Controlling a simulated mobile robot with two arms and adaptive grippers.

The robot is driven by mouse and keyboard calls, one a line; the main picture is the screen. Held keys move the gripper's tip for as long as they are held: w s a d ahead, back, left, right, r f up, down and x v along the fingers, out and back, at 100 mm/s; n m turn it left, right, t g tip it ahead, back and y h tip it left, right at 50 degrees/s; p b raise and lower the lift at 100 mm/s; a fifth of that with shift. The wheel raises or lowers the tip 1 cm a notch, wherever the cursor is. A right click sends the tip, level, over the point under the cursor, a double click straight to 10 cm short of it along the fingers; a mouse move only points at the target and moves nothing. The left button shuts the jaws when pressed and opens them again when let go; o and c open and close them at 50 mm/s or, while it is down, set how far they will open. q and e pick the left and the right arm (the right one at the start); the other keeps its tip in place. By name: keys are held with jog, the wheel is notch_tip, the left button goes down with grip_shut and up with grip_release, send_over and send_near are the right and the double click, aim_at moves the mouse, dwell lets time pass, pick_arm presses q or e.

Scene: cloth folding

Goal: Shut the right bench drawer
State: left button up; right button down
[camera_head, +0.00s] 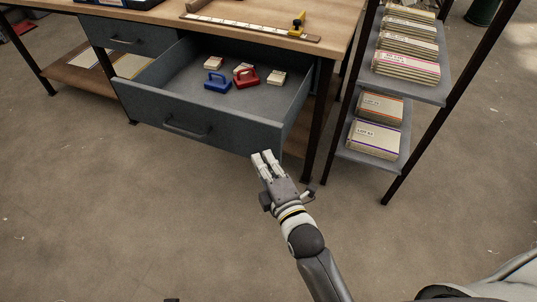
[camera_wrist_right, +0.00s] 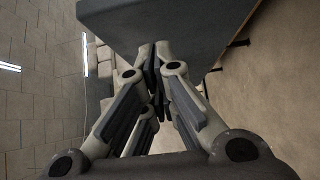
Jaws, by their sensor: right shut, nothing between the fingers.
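The right bench drawer (camera_head: 205,127) is pulled well out from under the bench top in the head view. Its grey front has a dark bar handle (camera_head: 187,130). My right gripper (camera_head: 265,156) is shut and empty, at the lower right corner of the drawer front. In the right wrist view its closed fingertips (camera_wrist_right: 155,50) are close to the grey drawer surface (camera_wrist_right: 150,22). I cannot tell whether they touch it. Inside the drawer lie a blue handled object (camera_head: 217,83), a red handled object (camera_head: 247,79) and a few small pale blocks. My left gripper is not in view.
The left bench drawer (camera_head: 122,38) is shut. The wooden bench top (camera_head: 330,17) holds a ruler-like strip with a yellow piece. A shelf rack (camera_head: 445,93) with labelled boxes stands to the right. The floor in front is clear.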

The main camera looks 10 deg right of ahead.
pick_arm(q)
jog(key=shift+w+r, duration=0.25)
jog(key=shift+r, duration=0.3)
pick_arm(e)
jog(key=shift+w+d, duration=0.8)
jog(key=shift+w, duration=0.15)
